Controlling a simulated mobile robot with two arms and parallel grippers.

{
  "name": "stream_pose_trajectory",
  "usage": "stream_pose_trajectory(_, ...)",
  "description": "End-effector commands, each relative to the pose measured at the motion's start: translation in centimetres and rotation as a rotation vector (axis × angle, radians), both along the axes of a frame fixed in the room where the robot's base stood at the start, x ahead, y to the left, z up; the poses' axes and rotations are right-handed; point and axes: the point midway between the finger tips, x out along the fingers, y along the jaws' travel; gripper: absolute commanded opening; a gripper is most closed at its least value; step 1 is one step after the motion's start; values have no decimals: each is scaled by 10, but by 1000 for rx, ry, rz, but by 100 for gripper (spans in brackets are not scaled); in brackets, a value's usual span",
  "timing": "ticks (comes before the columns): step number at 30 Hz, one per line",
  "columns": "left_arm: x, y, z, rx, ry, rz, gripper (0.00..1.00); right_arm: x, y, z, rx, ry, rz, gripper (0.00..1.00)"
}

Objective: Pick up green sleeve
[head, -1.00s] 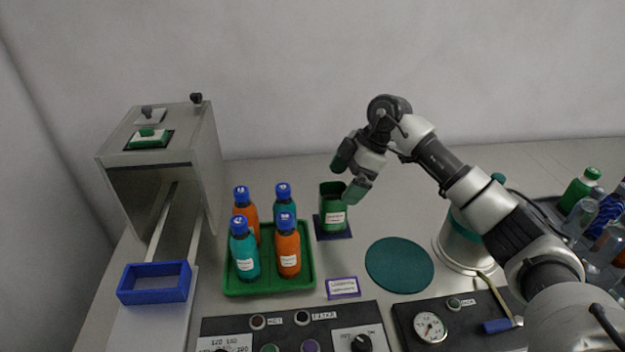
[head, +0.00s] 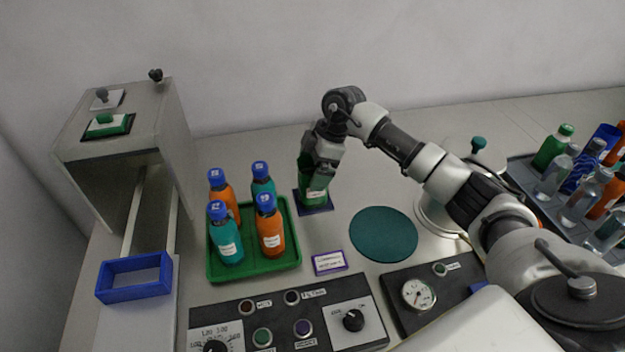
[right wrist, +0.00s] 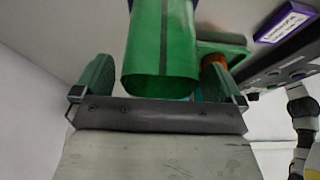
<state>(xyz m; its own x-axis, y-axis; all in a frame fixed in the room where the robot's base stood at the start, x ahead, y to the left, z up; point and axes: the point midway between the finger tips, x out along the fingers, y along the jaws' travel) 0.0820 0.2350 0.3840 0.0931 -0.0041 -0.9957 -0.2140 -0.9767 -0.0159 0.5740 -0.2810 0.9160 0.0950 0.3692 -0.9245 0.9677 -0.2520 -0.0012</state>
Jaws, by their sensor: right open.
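The green sleeve (head: 313,191) stands on a dark blue square pad behind and right of the bottle tray, with a white label on its front. My right gripper (head: 312,165) is over the sleeve from above and hides its top. In the right wrist view the sleeve (right wrist: 161,50) stands between the two green fingertips of my right gripper (right wrist: 160,80), with a visible gap on each side. The gripper is open, and no clear contact shows. My left gripper is not in view.
A green tray (head: 255,272) holds several blue-capped bottles close to the left of the sleeve. A teal round mat (head: 384,234) lies to the right. Control panels (head: 285,318) are in front, and a grey machine (head: 125,140) with a blue box (head: 135,277) is left.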

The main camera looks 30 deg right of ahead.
Motion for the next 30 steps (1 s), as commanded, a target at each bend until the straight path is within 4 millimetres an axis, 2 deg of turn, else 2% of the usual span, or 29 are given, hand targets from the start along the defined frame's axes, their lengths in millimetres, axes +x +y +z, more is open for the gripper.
stream_pose_trajectory(4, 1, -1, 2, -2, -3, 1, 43, 2, 8, -14, 3, -1, 2, 100)
stream_pose_trajectory(12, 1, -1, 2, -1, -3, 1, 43, 3, 8, -17, 2, -2, 1, 100)
stream_pose_trajectory(21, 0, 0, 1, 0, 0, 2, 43, 3, 8, -17, 2, -2, 1, 55)
stream_pose_trajectory(30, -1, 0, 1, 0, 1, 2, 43, 3, 8, -10, 2, -5, 2, 55)
